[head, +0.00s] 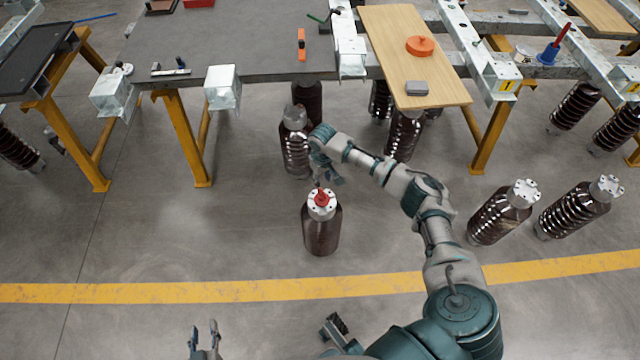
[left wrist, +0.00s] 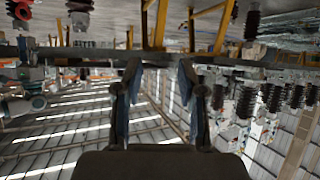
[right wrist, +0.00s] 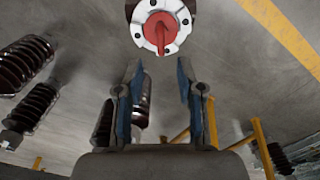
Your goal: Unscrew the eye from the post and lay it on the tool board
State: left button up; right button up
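The eye (head: 322,198) is a small red piece on the pale bolted cap of a dark brown ribbed post (head: 321,235), which stands upright on the floor. In the right wrist view the red eye (right wrist: 160,33) sits centred on the cap, beyond the fingertips. My right gripper (head: 327,180) is open and empty just behind and above the cap, apart from the eye; its fingers (right wrist: 157,75) are spread. My left gripper (head: 206,335) is open and empty near the bottom edge; its fingers also show in the left wrist view (left wrist: 159,72). The tool board looks to be the light wooden board (head: 400,50) on the frame at the back.
An orange disc (head: 420,46) and a grey box (head: 416,88) lie on the wooden board. A dark grey table (head: 240,45) is left of it. More brown insulators stand behind the post (head: 296,150) and at the right (head: 500,215). Floor left of the post is clear.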

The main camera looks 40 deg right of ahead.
aim_at(322, 190)
notch_tip(322, 190, down, 4)
jog(key=b, duration=0.3)
jog(key=shift+r, duration=0.1)
notch_tip(322, 190, down, 3)
jog(key=b, duration=0.2)
jog(key=shift+r+b, duration=0.1)
jog(key=shift+b, duration=0.25)
notch_tip(322, 190, down, 2)
jog(key=shift+f, duration=0.3)
pick_arm(q)
notch_tip(322, 190, up, 13)
jog(key=w+d+t+h, duration=0.2)
jog(key=t, duration=0.9)
jog(key=shift+h, duration=0.3)
jog(key=shift+d, duration=0.1)
pick_arm(e)
grip_shut()
pick_arm(q)
jog(key=shift+f+n, duration=0.1)
jog(key=shift+n, duration=0.2)
